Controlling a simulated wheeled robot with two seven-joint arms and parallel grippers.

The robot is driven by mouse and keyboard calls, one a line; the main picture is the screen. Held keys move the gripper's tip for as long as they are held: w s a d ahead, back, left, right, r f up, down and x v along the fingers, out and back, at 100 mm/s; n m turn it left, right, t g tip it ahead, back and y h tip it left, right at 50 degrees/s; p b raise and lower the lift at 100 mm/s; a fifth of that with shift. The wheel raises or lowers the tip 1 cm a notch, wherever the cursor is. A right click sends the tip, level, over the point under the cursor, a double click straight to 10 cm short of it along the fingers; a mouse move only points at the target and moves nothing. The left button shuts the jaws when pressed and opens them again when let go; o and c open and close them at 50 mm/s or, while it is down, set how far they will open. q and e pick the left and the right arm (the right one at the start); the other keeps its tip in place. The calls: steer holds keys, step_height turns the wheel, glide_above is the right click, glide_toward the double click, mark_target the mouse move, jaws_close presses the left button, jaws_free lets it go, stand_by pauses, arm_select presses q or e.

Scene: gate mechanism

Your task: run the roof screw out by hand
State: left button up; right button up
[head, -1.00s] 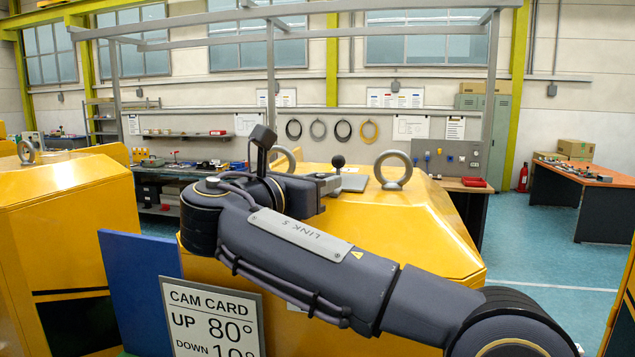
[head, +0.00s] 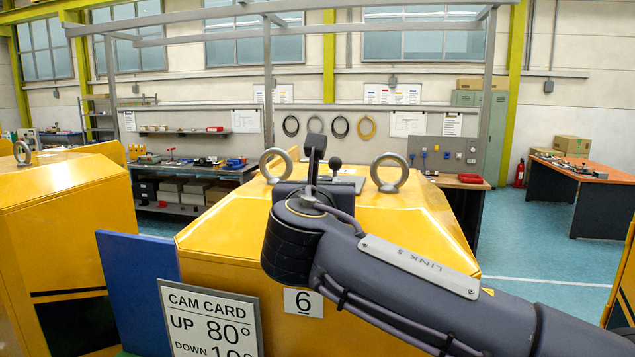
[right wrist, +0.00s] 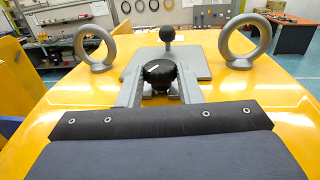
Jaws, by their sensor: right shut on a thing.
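The roof screw has a black ribbed head (right wrist: 160,75) with a small white mark on top. It stands at the near edge of a grey plate (right wrist: 195,62) on the yellow housing's roof. My right gripper (right wrist: 159,88) has one finger on each side of the head and is shut on it. In the head view my right wrist hides the screw and the fingers. A lever with a black ball knob (right wrist: 167,35) rises from the plate behind the screw; the knob (head: 336,162) also shows in the head view. My left gripper is out of view.
Two grey lifting rings, left (head: 275,165) and right (head: 390,172), stand on the roof either side of the plate. A cam card (head: 210,320) and a blue panel (head: 138,290) stand in front of the yellow housing (head: 430,235). Grey frame bars cross overhead.

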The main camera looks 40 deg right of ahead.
steer(key=n+t+y, duration=0.1)
steer(key=n+t+y+p, duration=0.1)
steer(key=n+y, duration=0.1)
steer(key=shift+s+d+t+y, duration=0.25)
steer(key=shift+d+t+y, duration=0.05)
steer(key=shift+t+y, duration=0.1)
steer(key=shift+d+f+n+t+y+p, duration=0.1)
steer(key=shift+n+t+y+p, duration=0.4)
steer(key=shift+n+y+p, duration=0.45)
steer(key=shift+f+y, duration=0.1)
steer(key=shift+y, duration=0.35)
steer(key=o, duration=1)
steer(key=shift+s+b, duration=0.3)
steer(key=b+v, duration=0.1)
steer(key=v, duration=0.6)
steer(key=shift+s, duration=0.1)
